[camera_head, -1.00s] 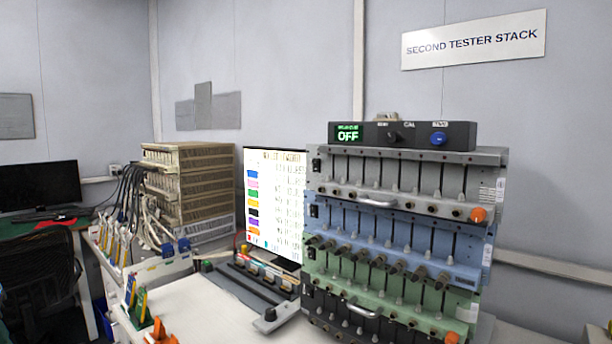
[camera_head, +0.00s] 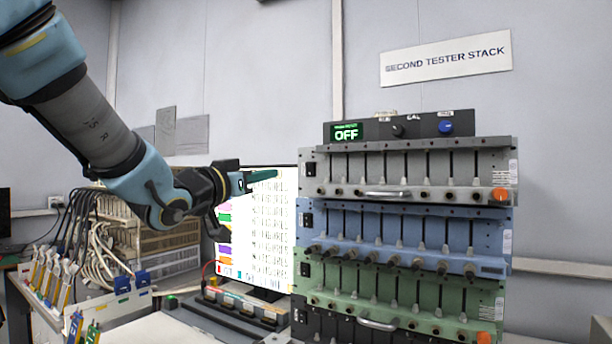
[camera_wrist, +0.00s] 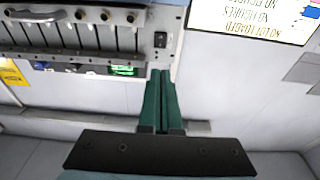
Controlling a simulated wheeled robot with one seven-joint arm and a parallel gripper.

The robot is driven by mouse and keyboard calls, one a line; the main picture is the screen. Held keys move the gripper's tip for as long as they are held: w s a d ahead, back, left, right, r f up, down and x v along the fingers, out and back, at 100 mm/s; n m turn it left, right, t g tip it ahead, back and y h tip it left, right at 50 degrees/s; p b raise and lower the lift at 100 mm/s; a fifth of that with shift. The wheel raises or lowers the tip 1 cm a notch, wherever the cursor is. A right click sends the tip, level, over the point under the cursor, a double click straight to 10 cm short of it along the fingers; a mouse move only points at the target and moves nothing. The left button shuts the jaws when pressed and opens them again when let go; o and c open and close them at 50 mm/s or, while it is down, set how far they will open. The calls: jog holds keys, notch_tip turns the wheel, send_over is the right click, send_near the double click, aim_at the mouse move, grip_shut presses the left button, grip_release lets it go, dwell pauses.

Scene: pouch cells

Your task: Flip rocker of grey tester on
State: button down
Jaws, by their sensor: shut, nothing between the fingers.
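The grey tester (camera_head: 400,166) is the top unit of the rack, above a blue tester (camera_head: 400,226) and a green one (camera_head: 410,292). Its small black rocker (camera_head: 308,167) is at the left end of its front. The rocker also shows in the wrist view (camera_wrist: 160,40), where the tester (camera_wrist: 85,35) appears upside down; its position is too small to read. My gripper (camera_head: 274,174) is shut and empty, left of the rocker and apart from it in the head view. Its green fingers (camera_wrist: 161,76) point towards the tester's rocker end in the wrist view.
A control box (camera_head: 400,127) on top of the grey tester has a display reading OFF and a blue knob. A monitor (camera_head: 265,230) stands left of the rack, behind my gripper. Cables and beige units (camera_head: 155,235) stand farther left.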

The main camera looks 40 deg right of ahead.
jog(key=shift+d+r, duration=0.1)
jog(key=shift+d, duration=0.05)
jog(key=p, duration=0.4)
send_near(308, 165)
jog(key=x, duration=0.5)
jog(key=shift+d+r, duration=0.1)
jog(key=shift+d, duration=0.15)
jog(key=shift+w+d, duration=0.2)
jog(key=shift+d, duration=0.5)
jog(key=shift+p, duration=0.3)
